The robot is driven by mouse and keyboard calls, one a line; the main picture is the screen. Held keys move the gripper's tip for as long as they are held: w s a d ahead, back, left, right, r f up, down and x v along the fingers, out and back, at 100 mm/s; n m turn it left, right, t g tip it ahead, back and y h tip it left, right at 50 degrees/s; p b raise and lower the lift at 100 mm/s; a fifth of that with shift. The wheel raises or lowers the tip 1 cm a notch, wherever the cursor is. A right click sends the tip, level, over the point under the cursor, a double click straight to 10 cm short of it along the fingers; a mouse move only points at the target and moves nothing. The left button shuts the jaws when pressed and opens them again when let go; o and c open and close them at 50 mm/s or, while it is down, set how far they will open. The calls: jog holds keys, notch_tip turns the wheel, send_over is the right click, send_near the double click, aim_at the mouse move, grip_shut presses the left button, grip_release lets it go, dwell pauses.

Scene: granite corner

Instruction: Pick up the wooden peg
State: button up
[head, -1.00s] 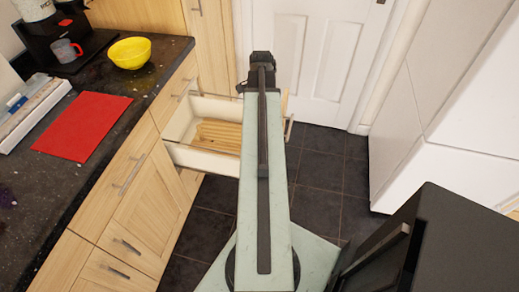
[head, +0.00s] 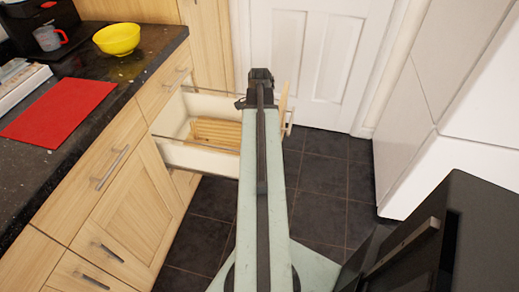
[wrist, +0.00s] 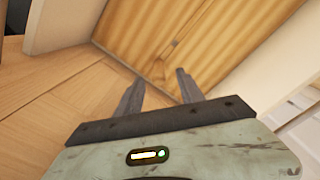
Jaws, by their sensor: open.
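The wooden peg is hard to make out. In the wrist view a slim tan piece with a small grey spot (wrist: 175,44) lies on a ribbed wooden surface ahead of my fingers; it looks like the peg, but its colour blends in. My gripper (wrist: 159,80) is open, with its two dark fingers apart and nothing between them. The piece lies beyond the fingertips, roughly in line with the gap. In the head view my gripper (head: 261,76) is above the open drawer (head: 190,157), and its fingers are hidden by the arm. I cannot pick out the peg there.
The drawer holds a ribbed wooden insert (head: 217,133). The dark worktop at left carries a yellow bowl (head: 117,39), a red mat (head: 58,108) and a grey cup (head: 48,38). A black appliance (head: 470,235) stands close on the right. Tiled floor (head: 325,180) shows between.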

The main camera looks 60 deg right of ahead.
notch_tip(320, 180, down, 5)
jog(key=b, duration=0.5)
jog(key=shift+s+f, duration=0.1)
jog(key=shift+f, duration=0.1)
jog(key=shift+r, duration=0.15)
grip_shut()
